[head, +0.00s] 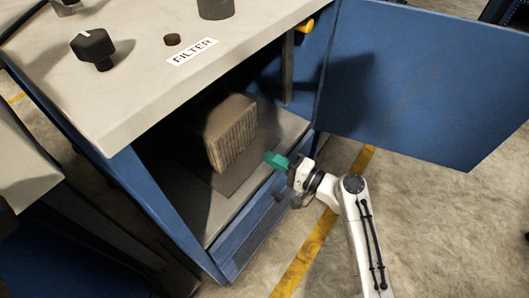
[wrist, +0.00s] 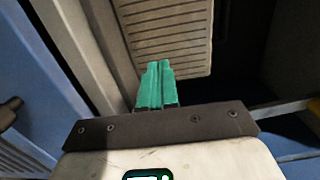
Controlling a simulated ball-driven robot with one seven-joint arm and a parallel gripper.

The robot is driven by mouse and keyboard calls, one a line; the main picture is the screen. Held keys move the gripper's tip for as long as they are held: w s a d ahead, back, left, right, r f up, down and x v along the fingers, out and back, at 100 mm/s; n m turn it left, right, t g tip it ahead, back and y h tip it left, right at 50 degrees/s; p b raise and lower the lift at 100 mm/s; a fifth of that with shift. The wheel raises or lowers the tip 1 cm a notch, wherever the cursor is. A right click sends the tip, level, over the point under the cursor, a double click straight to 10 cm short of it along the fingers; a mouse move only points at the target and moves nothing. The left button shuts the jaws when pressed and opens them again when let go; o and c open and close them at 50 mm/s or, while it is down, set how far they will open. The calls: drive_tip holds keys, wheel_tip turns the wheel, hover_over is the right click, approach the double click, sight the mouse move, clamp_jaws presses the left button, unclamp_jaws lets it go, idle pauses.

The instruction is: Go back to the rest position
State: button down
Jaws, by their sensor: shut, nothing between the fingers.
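My gripper (head: 274,158) has green fingers and is at the open front of the blue cabinet, near its lower front edge. The fingers are shut with nothing between them, as the wrist view (wrist: 157,72) shows. A box-like filter (head: 229,132) with a ribbed face stands inside the cabinet, to the left of my fingertips in the head view. In the wrist view the ribbed filter (wrist: 170,28) is just beyond the fingertips. The fingers look apart from it in the head view.
The cabinet's blue door (head: 425,85) stands wide open at the right. The cabinet top (head: 135,60) carries a black knob (head: 93,48) and a FILTER label (head: 192,51). A yellow floor line (head: 305,250) runs past the cabinet. Open floor (head: 450,215) lies at the lower right.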

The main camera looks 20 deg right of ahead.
drive_tip(key=v, duration=0.5)
drive_tip(key=shift+s+d+p, duration=0.15)
drive_tip(key=shift+s+p, duration=0.1)
drive_tip(key=shift+p, duration=0.1)
drive_tip(key=s+f+n+g+h, duration=0.4)
drive_tip(key=s+f+n+g, duration=0.35)
drive_tip(key=s, duration=0.65)
drive_tip(key=s+d+n+g+h, duration=0.2)
drive_tip(key=s+d+g+h, duration=0.4)
drive_tip(key=s, duration=0.9)
wheel_tip(320, 180, up, 25)
drive_tip(key=d+h+p, duration=0.1)
drive_tip(key=p, duration=2.3)
drive_tip(key=shift+s+d+r+h, duration=0.15)
drive_tip(key=shift+s+d+h, duration=0.05)
drive_tip(key=shift+d+h, duration=0.15)
